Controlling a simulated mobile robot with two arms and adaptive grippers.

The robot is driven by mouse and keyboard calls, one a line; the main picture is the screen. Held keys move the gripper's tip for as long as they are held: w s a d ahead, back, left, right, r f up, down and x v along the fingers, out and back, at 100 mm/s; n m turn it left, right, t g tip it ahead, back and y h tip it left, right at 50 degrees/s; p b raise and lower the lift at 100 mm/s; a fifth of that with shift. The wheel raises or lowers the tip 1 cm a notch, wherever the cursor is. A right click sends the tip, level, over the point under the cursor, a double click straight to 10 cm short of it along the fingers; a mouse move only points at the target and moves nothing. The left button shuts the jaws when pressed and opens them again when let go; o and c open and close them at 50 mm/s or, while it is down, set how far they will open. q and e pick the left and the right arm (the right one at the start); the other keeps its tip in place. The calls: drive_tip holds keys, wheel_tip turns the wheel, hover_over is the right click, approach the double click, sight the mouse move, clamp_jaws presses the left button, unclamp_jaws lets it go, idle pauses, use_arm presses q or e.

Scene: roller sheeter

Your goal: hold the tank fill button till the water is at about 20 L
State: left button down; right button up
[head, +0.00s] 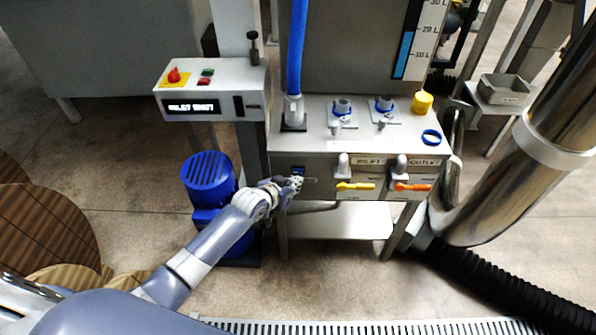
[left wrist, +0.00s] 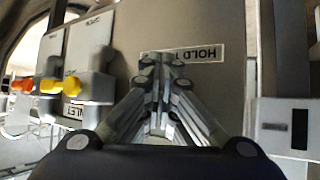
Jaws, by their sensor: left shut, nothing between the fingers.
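The tank gauge (head: 405,55) is in the head view, with a blue water column whose top is about level with the 20 L mark. My left gripper (head: 297,183) is at the front panel below the bench top, left of the valve handles. In the left wrist view its fingers (left wrist: 163,62) are shut and empty, pointing at the panel. An upside-down label (left wrist: 205,54) reading "HOLD T..." is partly behind the fingertips. The fill button itself is hidden behind the fingers, so I cannot tell whether they touch or press it. My right gripper is not in view.
A yellow inlet handle (head: 356,186) and an orange outlet handle (head: 412,187) stick out to the right of the gripper. A control box (head: 213,88) with a red knob and a blue motor (head: 208,178) stand to the left. A blue hose (head: 296,50) rises from the bench.

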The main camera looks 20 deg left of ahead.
use_arm(q)
drive_tip(key=s+p, duration=0.2)
drive_tip(key=s+d+p, duration=0.1)
drive_tip(key=s, duration=0.2)
drive_tip(key=shift+d+p, duration=0.2)
drive_tip(key=shift+p, duration=0.15)
drive_tip(key=shift+w, duration=0.1)
drive_tip(key=s+a+f+g+y, duration=0.1)
drive_tip(key=s+a+f, duration=0.1)
drive_tip(key=s+f, duration=0.4)
drive_tip(key=s+a+f+g, duration=0.15)
drive_tip(key=s+f, duration=0.25)
drive_tip(key=f, duration=0.5)
drive_tip(key=s+a+f+g, duration=0.1)
drive_tip(key=s+f, duration=0.5)
drive_tip(key=s, duration=0.7)
drive_tip(key=s+f+g+y, duration=0.1)
drive_tip(key=s+f+g, duration=0.2)
drive_tip(key=s, duration=0.9)
drive_tip(key=s+a+f+g, duration=0.1)
drive_tip(key=s+f+g, duration=0.2)
drive_tip(key=s+f, duration=0.6)
drive_tip(key=s, duration=0.4)
drive_tip(key=shift+s+a+f+y, duration=0.3)
drive_tip(key=shift+y, duration=0.1)
